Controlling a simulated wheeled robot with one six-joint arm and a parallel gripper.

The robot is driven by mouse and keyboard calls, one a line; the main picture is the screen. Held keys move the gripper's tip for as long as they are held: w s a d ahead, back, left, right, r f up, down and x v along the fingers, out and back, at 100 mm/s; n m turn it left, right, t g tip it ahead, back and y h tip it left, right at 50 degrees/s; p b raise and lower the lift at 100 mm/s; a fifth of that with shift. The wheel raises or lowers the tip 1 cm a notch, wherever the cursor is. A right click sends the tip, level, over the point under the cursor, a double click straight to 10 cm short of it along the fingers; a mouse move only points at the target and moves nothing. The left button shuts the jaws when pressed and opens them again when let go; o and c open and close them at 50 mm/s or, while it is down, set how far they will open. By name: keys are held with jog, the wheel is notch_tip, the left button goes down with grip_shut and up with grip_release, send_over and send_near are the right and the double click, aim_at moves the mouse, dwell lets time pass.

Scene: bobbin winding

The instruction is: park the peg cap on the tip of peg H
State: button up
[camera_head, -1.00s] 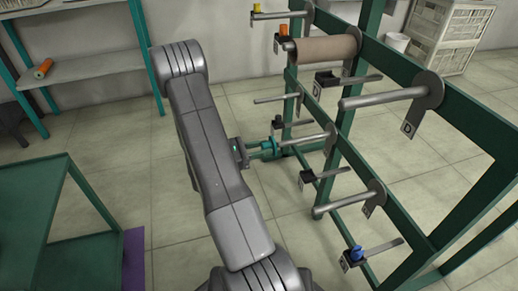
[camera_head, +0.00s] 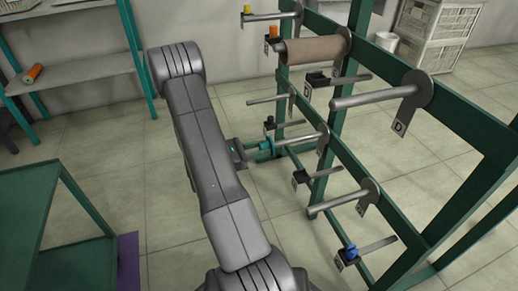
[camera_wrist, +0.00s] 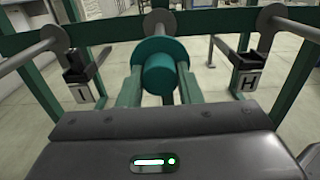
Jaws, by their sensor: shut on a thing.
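The teal peg cap (camera_wrist: 160,72) sits between my gripper's fingers; it also shows in the head view (camera_head: 265,146). My gripper (camera_head: 254,147) is shut on it, with a finger on each side. The cap is in line with a metal peg (camera_head: 296,141), at that peg's free end. The peg's round disc (camera_wrist: 159,22) shows behind the cap in the wrist view. The cap hides the tip, so I cannot tell how far it is seated. A tag with the letter H (camera_wrist: 248,81) is on a black holder to the right of the cap.
A tag I (camera_wrist: 82,94) is on a black holder at left. The green rack (camera_head: 455,110) carries other pegs, including one tagged D (camera_head: 375,95), and a brown roll (camera_head: 312,50). A blue cap (camera_head: 350,252) is low on the rack. A green table (camera_head: 40,200) stands at left.

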jog(key=shift+d, duration=0.2)
jog(key=shift+w+d, duration=0.1)
jog(key=o, duration=1.2)
jog(key=p+v, duration=0.3)
jog(key=v, duration=1.1)
